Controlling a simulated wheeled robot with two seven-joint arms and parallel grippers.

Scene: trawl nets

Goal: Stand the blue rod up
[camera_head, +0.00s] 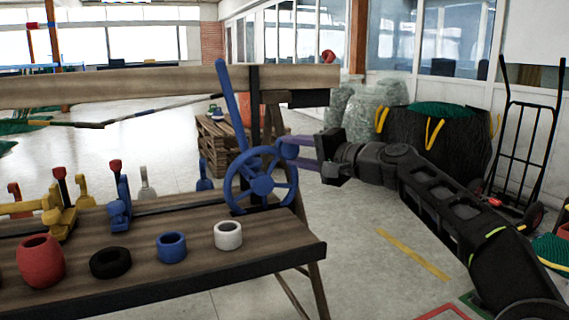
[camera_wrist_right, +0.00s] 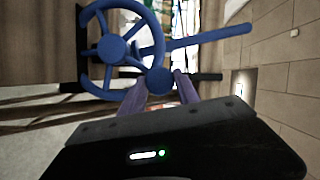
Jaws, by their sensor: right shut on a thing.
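The blue rod (camera_head: 230,97) rises from behind the blue wheel (camera_head: 262,186) at the table's right end. It is near upright, its top tilted left; its lower end is hidden by the wheel. In the right wrist view the rod (camera_wrist_right: 212,37) runs to the right from the wheel (camera_wrist_right: 110,48). My right gripper (camera_head: 290,151) reaches in from the right at the wheel's upper right rim. Its purple fingers (camera_wrist_right: 159,92) are closed around a round blue knob (camera_wrist_right: 159,78) at the rim. My left gripper is not in view.
On the wooden table (camera_head: 200,280) stand red (camera_head: 40,262), black (camera_head: 111,263), blue (camera_head: 171,247) and white (camera_head: 228,235) rings. Levers (camera_head: 119,205) stand behind them. A wooden beam (camera_head: 160,84) crosses behind the rod.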

